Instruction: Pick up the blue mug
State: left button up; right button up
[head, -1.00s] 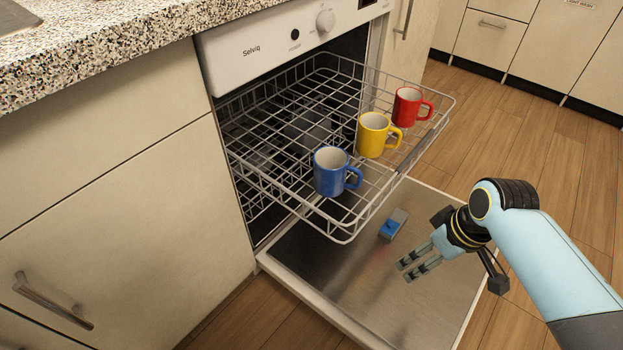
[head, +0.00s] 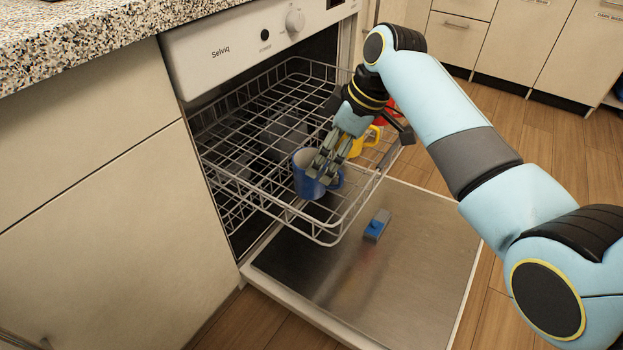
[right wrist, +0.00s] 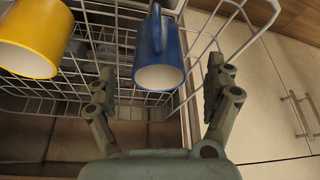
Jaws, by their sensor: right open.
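The blue mug (head: 307,181) stands upright in the pulled-out wire rack of the dishwasher, at the rack's front left. My right gripper (head: 322,172) is right at the mug in the head view and covers its right side and part of its rim. In the right wrist view the blue mug (right wrist: 159,62) shows ahead between the open fingers of the right gripper (right wrist: 160,90), with its handle toward the top. No grip on it shows, and I cannot tell whether a finger touches it. My left gripper is not in view.
The yellow mug (head: 361,143) stands close behind the gripper, and the red mug (head: 388,116) is mostly hidden by my arm. The wire rack (head: 322,241) has thin rails around the mugs. A blue and grey block (head: 376,225) lies on the open dishwasher door (head: 330,290).

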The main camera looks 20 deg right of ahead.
aim_at(322, 191)
jog(key=shift+x, duration=1.05)
jog(key=shift+w+a+f+b, duration=0.15)
jog(key=shift+a+f+b, duration=0.05)
jog(key=shift+f+b, duration=0.35)
jog(key=b+x, duration=0.1)
jog(key=x, duration=0.1)
jog(key=shift+f, duration=0.3)
jog(key=shift+b+x, duration=0.8)
jog(key=shift+x, duration=0.3)
jog(key=shift+w, duration=0.15)
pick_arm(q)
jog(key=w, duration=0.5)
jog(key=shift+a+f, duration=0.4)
pick_arm(e)
jog(key=shift+c, duration=0.3)
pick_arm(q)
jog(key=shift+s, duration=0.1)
pick_arm(e)
jog(key=c, duration=1.4)
